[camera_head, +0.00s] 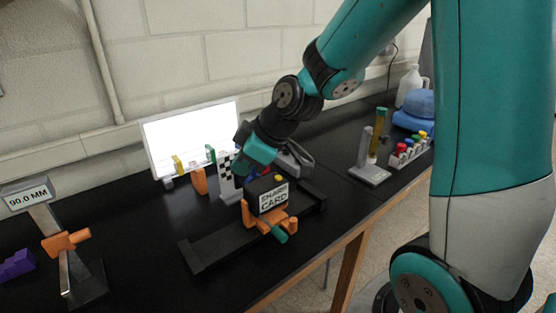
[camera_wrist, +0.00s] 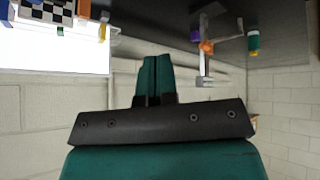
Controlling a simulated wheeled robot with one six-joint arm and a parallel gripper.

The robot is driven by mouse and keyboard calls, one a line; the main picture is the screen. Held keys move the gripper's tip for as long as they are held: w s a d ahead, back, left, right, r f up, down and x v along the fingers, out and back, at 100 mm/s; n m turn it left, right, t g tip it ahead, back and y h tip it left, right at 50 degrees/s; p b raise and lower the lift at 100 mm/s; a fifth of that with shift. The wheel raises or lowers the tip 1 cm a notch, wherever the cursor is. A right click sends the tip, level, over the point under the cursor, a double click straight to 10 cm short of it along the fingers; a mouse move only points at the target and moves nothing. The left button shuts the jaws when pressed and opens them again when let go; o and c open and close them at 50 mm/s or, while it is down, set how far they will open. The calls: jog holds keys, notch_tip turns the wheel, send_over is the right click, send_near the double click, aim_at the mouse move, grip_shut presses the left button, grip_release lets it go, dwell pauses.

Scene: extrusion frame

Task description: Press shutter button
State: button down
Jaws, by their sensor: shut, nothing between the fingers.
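A dark box-shaped device (camera_head: 268,195) with a white label reading partly "CARD" sits in an orange clamp (camera_head: 262,222) on a black rail. A small yellow button (camera_head: 279,178) shows on its top; I cannot tell for certain that it is the shutter button. My gripper (camera_head: 242,170) is above and behind the device, beside the checkered board. In the wrist view my gripper (camera_wrist: 154,80) has its two teal fingers together, with nothing between them. The device and button cannot be made out in the wrist view.
A lit white panel (camera_head: 190,137) stands behind, with a checkered board (camera_head: 229,178) before it. The black rail (camera_head: 210,249) lies across the bench. A post stand (camera_head: 369,173) and a vial rack (camera_head: 408,152) are right. A "90.0 MM" stand (camera_head: 60,240) is left.

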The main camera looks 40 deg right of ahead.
jog(key=w+d+n+t+h+p, duration=0.1)
jog(key=w+d, duration=0.2)
jog(key=d, duration=0.4)
jog(key=w+d+t+h+p, duration=0.1)
jog(key=w+d+t+p, duration=0.1)
jog(key=w+d, duration=0.2)
jog(key=d, duration=0.2)
jog(key=shift+d+f+n+h, duration=0.2)
jog(key=shift+d+n+h, duration=0.2)
jog(key=shift+f, duration=0.1)
jog(key=b, duration=0.5)
send_over(278, 178)
notch_tip(278, 178, down, 8)
jog(key=shift+r, duration=0.15)
jog(key=shift+f+b, duration=0.35)
jog(key=shift+f, duration=0.1)
jog(key=shift+f, duration=0.2)
dwell(0.3)
jog(key=shift+f+b, duration=0.25)
jog(key=shift+b, duration=0.45)
